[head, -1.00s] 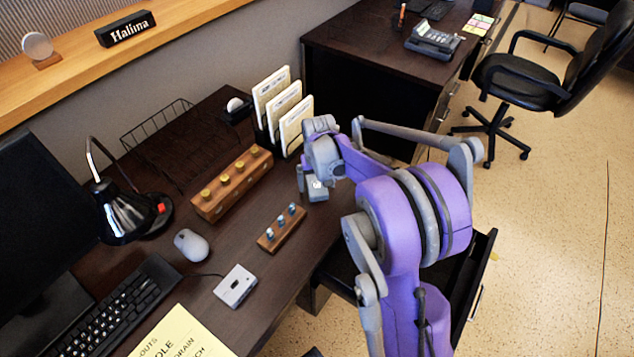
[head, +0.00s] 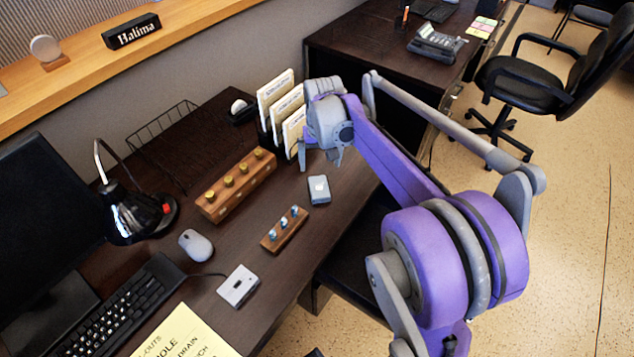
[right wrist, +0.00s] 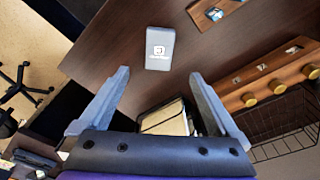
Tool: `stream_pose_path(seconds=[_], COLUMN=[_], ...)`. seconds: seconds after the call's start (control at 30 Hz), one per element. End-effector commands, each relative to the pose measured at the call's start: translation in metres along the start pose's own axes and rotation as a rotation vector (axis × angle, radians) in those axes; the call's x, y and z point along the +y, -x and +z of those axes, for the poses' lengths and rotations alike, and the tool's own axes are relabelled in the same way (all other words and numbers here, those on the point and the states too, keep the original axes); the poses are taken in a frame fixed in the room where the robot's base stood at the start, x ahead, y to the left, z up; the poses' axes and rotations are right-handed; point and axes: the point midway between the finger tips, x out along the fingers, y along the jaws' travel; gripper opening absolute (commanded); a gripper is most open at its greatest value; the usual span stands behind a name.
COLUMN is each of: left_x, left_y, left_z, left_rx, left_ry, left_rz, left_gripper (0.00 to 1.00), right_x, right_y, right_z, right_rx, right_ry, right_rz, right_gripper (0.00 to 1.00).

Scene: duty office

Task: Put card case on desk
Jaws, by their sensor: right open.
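The card case (head: 319,190), a small grey-blue box with a pale mark on top, lies flat on the dark wooden desk (head: 225,268) near its right edge. It also shows in the right wrist view (right wrist: 160,48), just beyond the fingertips, with bare desk around it. My right gripper (head: 320,162) is open and empty, above the desk and apart from the case, on the file-rack side of it. Its two spread fingers also show in the right wrist view (right wrist: 158,76). My left gripper is not in view.
A file rack with white folders (head: 277,102) stands close by my right gripper. A wooden block with brass knobs (head: 236,186) and a smaller peg block (head: 284,230) lie left of the case. A mouse (head: 196,245) and cassette-like box (head: 238,285) are nearer.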

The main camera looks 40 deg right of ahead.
Motion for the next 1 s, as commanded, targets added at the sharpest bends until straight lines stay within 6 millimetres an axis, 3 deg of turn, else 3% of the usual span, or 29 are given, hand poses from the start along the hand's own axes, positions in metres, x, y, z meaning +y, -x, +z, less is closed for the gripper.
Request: stream_pose_path(seconds=[0.17, 0.4, 0.6, 0.8, 1.0], left_x=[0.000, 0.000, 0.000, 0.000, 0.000], left_y=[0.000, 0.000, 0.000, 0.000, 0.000], left_z=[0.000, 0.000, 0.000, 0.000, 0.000], left_rx=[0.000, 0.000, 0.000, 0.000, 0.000], left_ry=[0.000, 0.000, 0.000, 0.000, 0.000], left_rz=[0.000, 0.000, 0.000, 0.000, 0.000], left_gripper=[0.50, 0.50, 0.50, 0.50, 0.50], right_x=[-0.027, -0.068, -0.079, -0.080, -0.080], right_y=[0.012, 0.015, -0.003, -0.018, -0.019], right_z=[0.042, 0.154, 0.232, 0.267, 0.270], right_rx=[0.042, 0.164, 0.255, 0.300, 0.307], right_ry=[0.078, 0.276, 0.412, 0.476, 0.483], right_rz=[-0.016, -0.065, -0.111, -0.136, -0.139], right_gripper=[0.98, 0.98, 0.98, 0.98, 0.98])
